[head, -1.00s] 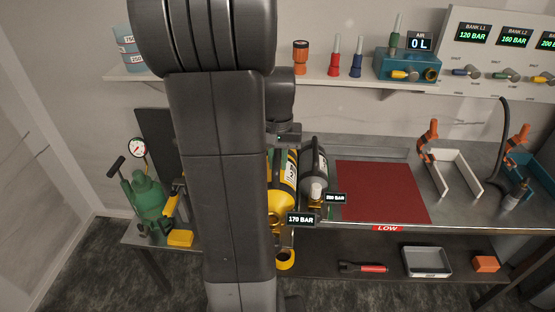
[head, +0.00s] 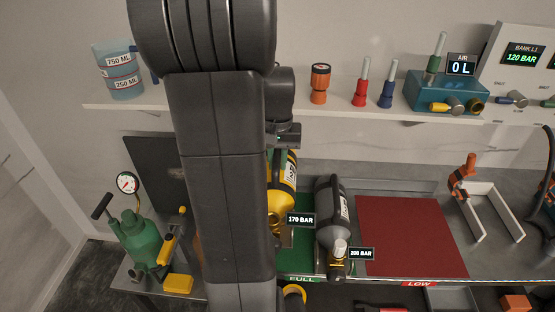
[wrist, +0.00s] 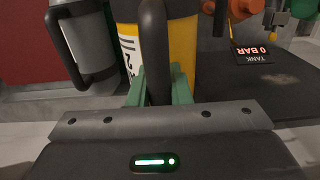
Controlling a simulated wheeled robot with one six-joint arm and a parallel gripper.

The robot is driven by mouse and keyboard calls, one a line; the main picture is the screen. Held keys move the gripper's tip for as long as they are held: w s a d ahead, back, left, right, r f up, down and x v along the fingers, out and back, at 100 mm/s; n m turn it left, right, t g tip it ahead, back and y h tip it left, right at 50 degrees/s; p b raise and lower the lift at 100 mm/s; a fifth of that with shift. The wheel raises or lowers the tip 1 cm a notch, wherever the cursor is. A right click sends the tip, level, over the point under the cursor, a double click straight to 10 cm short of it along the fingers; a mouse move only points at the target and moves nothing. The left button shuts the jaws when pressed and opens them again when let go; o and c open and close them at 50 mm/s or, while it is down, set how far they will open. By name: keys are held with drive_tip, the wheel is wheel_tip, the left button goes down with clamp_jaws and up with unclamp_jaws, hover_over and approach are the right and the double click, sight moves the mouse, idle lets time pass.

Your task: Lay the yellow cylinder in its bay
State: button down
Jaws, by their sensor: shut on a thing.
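The yellow cylinder (head: 284,176), with a white label and a 170 BAR tag, is partly hidden behind my arm in the head view. It lies over the green FULL mat (head: 304,237); I cannot tell whether it touches the mat. In the wrist view the yellow cylinder (wrist: 182,50) is close ahead. My gripper (wrist: 158,88) is shut on its dark handle, a green finger on each side. A grey cylinder (head: 329,210) lies just right of the yellow one. I cannot tell which holder is the yellow cylinder's bay; a white forked cradle (head: 489,212) with an orange clamp stands at the right.
The red LOW mat (head: 412,235) is bare. A green hand pump (head: 138,238) with a gauge stands at the left. The shelf (head: 300,115) above holds colored fittings and a teal air box (head: 435,92). A TANK 0 BAR display (wrist: 262,53) shows in the wrist view.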

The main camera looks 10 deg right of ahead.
drive_tip(key=shift+r, duration=0.2)
drive_tip(key=shift+f+b, duration=4.05)
drive_tip(key=shift+f, duration=2.55)
drive_tip(key=c, duration=1.3)
unclamp_jaws()
drive_tip(key=shift+s, duration=0.1)
drive_tip(key=shift+c, duration=0.2)
drive_tip(key=shift+o, duration=0.4)
drive_tip(key=shift+f+b, duration=0.15)
drive_tip(key=shift+b, duration=0.15)
wheel_tip(320, 180, up, 14)
drive_tip(key=shift+p, duration=0.35)
wheel_tip(320, 180, down, 14)
drive_tip(key=shift+r+b, duration=0.1)
drive_tip(key=shift+b, duration=0.25)
drive_tip(key=shift+r, duration=0.2)
